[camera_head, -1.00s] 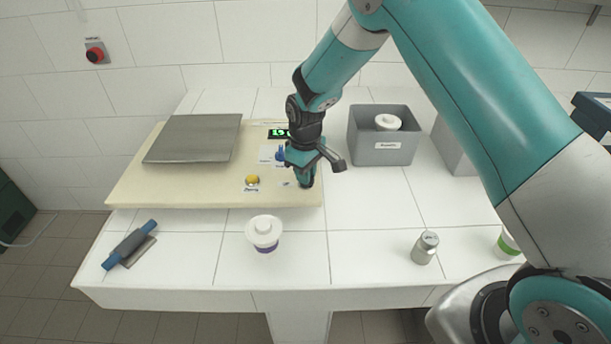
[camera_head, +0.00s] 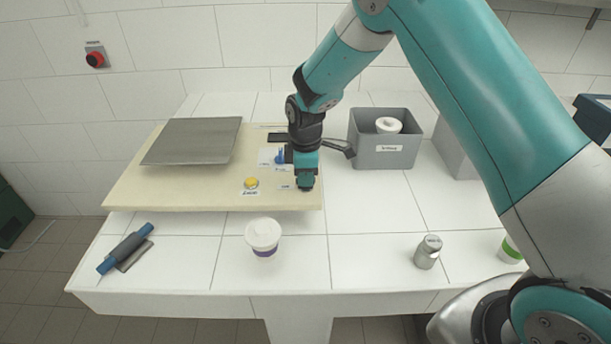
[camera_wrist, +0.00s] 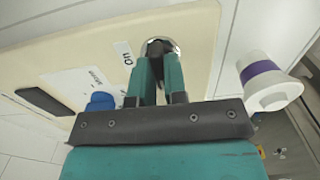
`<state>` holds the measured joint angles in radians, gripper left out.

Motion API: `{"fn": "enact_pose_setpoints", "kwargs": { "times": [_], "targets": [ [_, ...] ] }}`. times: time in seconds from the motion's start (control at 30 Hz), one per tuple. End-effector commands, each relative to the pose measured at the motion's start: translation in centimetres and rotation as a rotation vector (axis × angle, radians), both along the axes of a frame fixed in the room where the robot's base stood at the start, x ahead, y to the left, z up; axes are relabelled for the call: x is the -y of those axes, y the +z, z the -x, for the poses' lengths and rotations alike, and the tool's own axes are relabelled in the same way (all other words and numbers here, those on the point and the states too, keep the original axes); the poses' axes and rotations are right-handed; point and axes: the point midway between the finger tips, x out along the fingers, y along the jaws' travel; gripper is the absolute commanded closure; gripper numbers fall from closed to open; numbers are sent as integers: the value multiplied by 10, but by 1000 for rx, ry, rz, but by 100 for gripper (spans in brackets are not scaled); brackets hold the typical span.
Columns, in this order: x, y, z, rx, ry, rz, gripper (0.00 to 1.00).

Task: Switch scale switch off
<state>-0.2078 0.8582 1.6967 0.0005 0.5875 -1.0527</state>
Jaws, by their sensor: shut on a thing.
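The scale is a cream panel (camera_head: 130,192) with a grey weighing plate (camera_head: 192,141) and a display (camera_head: 279,137), which is dark. The display is also dark in the wrist view (camera_wrist: 43,101). The scale switch (camera_wrist: 160,45) is a dark knob in a round metal ring near the panel edge, beside a label reading "on". My gripper (camera_head: 305,186) points down at the panel's front right corner. In the wrist view its two teal fingers (camera_wrist: 159,75) are shut on the switch knob. The fingers hide part of the knob, and in the head view the switch is hidden.
A blue knob (camera_wrist: 100,102) and a yellow button (camera_head: 251,183) sit nearby on the panel. A purple-banded white cup (camera_head: 263,236) stands in front. A grey bin (camera_head: 382,155), a metal canister (camera_head: 427,252) and a blue-handled tool (camera_head: 126,249) are farther off.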

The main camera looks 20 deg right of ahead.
Motion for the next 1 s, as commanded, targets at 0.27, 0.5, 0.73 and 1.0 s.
{"fn": "enact_pose_setpoints", "kwargs": {
  "times": [0.27, 0.5, 0.73, 1.0],
  "targets": [
    [-1, 2, -2, 6, 16, -3, 100],
    [-1, 2, -2, 6, 16, -3, 78],
    [-1, 1, -1, 3, 13, -1, 62],
    [-1, 13, -1, 5, 12, -2, 62]
  ]
}}
